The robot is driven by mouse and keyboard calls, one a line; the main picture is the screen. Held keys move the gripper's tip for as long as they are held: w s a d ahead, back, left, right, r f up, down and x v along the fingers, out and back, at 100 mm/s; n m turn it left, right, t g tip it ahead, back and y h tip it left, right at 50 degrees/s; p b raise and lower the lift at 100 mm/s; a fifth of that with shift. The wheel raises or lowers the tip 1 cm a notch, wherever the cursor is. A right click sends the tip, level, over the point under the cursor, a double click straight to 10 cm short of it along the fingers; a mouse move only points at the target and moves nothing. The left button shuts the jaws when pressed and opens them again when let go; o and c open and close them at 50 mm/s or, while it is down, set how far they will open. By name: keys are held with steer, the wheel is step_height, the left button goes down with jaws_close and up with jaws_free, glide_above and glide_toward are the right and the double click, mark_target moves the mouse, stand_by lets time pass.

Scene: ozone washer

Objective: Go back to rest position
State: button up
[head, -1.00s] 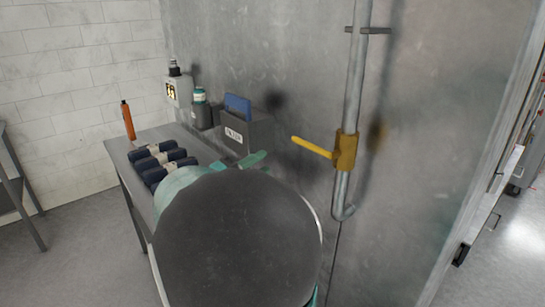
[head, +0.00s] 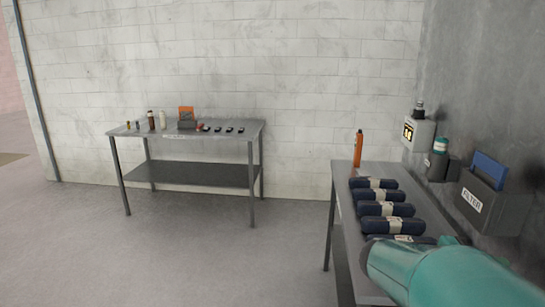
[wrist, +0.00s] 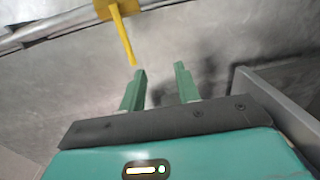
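My gripper (wrist: 160,76) shows in the wrist view with its two green fingers apart and nothing between them. It faces a grey metal wall. A yellow valve handle (wrist: 124,42) is beyond the left finger, on a pipe (wrist: 55,22) at the top left; I see a gap in the picture between finger and handle, but cannot tell the depth. In the head view only my teal arm shows at the bottom right; the gripper is out of that view.
A near table (head: 345,215) carries several dark rolls (head: 384,209) and an orange bottle (head: 358,148). A filter box (head: 482,208) and a teal-capped bottle (head: 438,158) are on the right wall. A far table (head: 205,177) holds small items. Floor (head: 220,260) between is clear.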

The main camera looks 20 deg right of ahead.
steer(key=w+a+f+n+t+y, duration=0.1)
steer(key=a+t+y, duration=0.3)
steer(key=a, duration=0.7)
steer(key=w+a+f+n+t+y, duration=0.1)
steer(key=a+f+t+y, duration=0.3)
steer(key=a, duration=0.8)
steer(key=w+a+f+n+t+y, duration=0.2)
steer(key=a+t+y, duration=0.2)
steer(key=a+y, duration=0.3)
steer(key=a, duration=0.4)
steer(key=shift+a+f+t+y, duration=0.15)
steer(key=shift+a+t+y, duration=0.15)
steer(key=shift+a, duration=0.05)
steer(key=shift+s, duration=0.1)
